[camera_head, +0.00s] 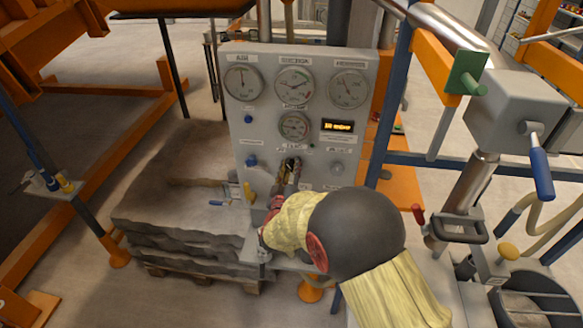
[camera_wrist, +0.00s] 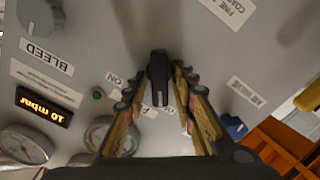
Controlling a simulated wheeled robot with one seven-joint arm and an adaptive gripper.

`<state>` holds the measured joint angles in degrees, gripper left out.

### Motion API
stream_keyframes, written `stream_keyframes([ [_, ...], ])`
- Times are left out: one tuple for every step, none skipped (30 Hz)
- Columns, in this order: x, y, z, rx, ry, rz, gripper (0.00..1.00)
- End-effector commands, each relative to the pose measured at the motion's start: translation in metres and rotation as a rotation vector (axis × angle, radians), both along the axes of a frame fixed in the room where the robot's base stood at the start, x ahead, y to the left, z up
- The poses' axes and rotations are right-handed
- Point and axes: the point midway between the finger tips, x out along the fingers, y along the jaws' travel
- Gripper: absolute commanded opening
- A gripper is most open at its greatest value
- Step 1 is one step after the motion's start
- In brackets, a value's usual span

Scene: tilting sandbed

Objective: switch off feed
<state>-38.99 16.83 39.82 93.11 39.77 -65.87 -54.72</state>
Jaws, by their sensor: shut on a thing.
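A grey control panel (camera_head: 240,140) stands in front of me in the head view. A black switch lever (camera_wrist: 158,68) sticks out of it between my fingertips in the wrist view, beside an "ON" label (camera_wrist: 113,79). Another label below the lever is partly hidden by my fingers. My gripper (camera_wrist: 160,80) is shut on the black lever, with one finger on each side. In the head view my gripper (camera_head: 290,175) reaches the lower middle of the panel. My yellow-covered wrist and dark arm link hide part of the panel's lower edge there.
Gauges (camera_head: 294,85) and a lit display (camera_head: 338,127) sit above my gripper. A grey bleed knob (camera_wrist: 40,17) and a blue knob (camera_wrist: 235,128) are near the lever. A blue frame post (camera_head: 392,95) stands right of the panel.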

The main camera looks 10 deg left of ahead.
Motion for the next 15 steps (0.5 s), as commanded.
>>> stream_keyframes([
  [0.0,0.0008,0.0006,0.0,-0.001,0.002,0.01],
  [0.0,0.0008,0.0006,0.0,-0.001,0.002,0.01],
  [0.0,0.0008,0.0006,0.0,-0.001,0.002,0.01],
  [0.0,0.0008,0.0006,0.0,-0.001,0.002,0.01],
  [0.0,0.0008,0.0006,0.0,-0.001,0.002,0.27],
  [0.0,0.0008,0.0006,0.0,-0.001,0.002,0.3],
  [0.0,0.0007,0.0005,0.001,0.0,0.001,0.31],
  [0.0,0.0007,0.0005,0.001,0.0,0.001,0.33],
  [0.0,0.0007,0.0004,0.001,0.0,0.001,0.33],
  [0.0,0.0005,0.0004,0.001,0.0,0.001,0.33],
  [0.0,0.0005,0.0003,0.001,-0.001,0.001,0.33],
  [0.0,0.0004,0.0002,0.001,-0.001,0.001,0.33],
  [0.0,0.0004,0.0002,0.001,-0.001,0.001,0.33],
  [0.0,0.0003,0.0001,0.001,-0.001,0.001,0.33],
  [0.0,0.0003,0.0001,0.001,-0.001,0.001,0.33],
])
